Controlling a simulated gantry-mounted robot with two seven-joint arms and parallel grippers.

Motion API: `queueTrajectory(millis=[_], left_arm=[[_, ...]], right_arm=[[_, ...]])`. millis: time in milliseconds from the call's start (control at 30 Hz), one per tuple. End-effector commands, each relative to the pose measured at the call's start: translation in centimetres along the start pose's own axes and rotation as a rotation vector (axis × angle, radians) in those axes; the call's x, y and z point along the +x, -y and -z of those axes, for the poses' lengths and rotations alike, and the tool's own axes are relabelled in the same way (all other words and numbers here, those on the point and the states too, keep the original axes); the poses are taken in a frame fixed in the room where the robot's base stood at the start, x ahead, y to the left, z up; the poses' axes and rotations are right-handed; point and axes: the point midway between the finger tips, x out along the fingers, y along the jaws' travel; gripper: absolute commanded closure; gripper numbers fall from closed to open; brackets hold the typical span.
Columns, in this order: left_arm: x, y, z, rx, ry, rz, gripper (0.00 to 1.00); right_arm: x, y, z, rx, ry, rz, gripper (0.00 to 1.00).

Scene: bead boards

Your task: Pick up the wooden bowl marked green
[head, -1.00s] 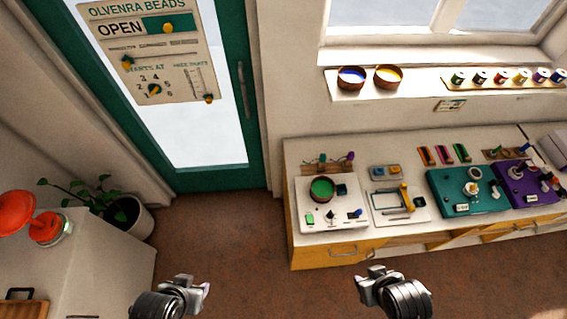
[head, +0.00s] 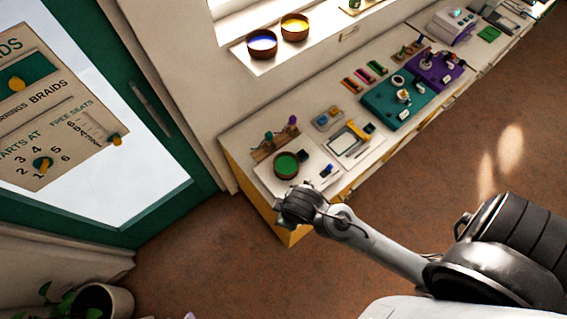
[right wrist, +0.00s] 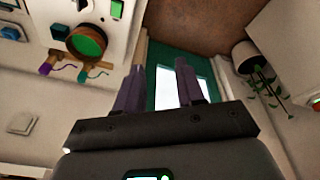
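The wooden bowl marked green (head: 287,165) stands upright on a white board at the near left end of the counter. It has a brown wooden wall and a green inside. In the right wrist view the bowl (right wrist: 88,41) is at upper left, outside the fingers. My right gripper (right wrist: 160,66) is open, with nothing between its fingers. In the head view the right hand (head: 300,203) is just in front of the board's near edge, apart from the bowl; its fingers are hard to make out. Only a small tip at the bottom edge may be my left gripper (head: 190,316).
A teal board (head: 385,112) lies farther along. The floor before the counter is clear.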

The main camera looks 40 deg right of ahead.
Motion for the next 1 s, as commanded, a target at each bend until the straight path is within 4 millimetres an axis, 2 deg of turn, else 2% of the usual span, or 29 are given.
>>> queueTrajectory(millis=[33, 167, 300, 433, 567, 700, 833, 900, 1000], left_arm=[[1.1, 0.0, -0.3, 0.000, -0.001, 0.001, 0.57], [2.9, 0.1, -0.7, 0.000, -0.004, 0.004, 0.57], [5.8, 0.1, -1.6, 0.003, -0.006, 0.007, 0.57], [8.7, 0.2, -2.5, 0.007, -0.006, 0.010, 0.57], [11.4, 0.2, -3.3, 0.010, -0.005, 0.014, 0.57], [13.7, 0.2, -4.0, 0.011, -0.005, 0.014, 0.57], [14.8, 0.1, -4.4, 0.010, -0.005, 0.014, 0.57], [14.9, 0.1, -4.4, 0.009, -0.005, 0.013, 0.57], [15.0, 0.0, -4.4, 0.006, -0.006, 0.010, 0.57]], right_arm=[[1.9, 0.6, 0.8, -0.056, 0.012, 0.001, 0.62], [5.8, 2.2, 2.7, -0.223, 0.055, -0.003, 0.62], [11.7, 3.5, 5.2, -0.484, 0.143, -0.046, 0.62], [17.3, 2.8, 7.4, -0.760, 0.280, -0.142, 0.62], [21.5, -0.7, 9.2, -0.986, 0.457, -0.271, 0.62], [23.8, -6.3, 11.0, -1.137, 0.665, -0.408, 0.62], [24.0, -11.0, 11.8, -1.224, 0.878, -0.500, 0.62], [23.5, -12.6, 11.7, -1.256, 0.993, -0.524, 0.62], [22.9, -14.0, 11.3, -1.283, 1.113, -0.542, 0.62]])
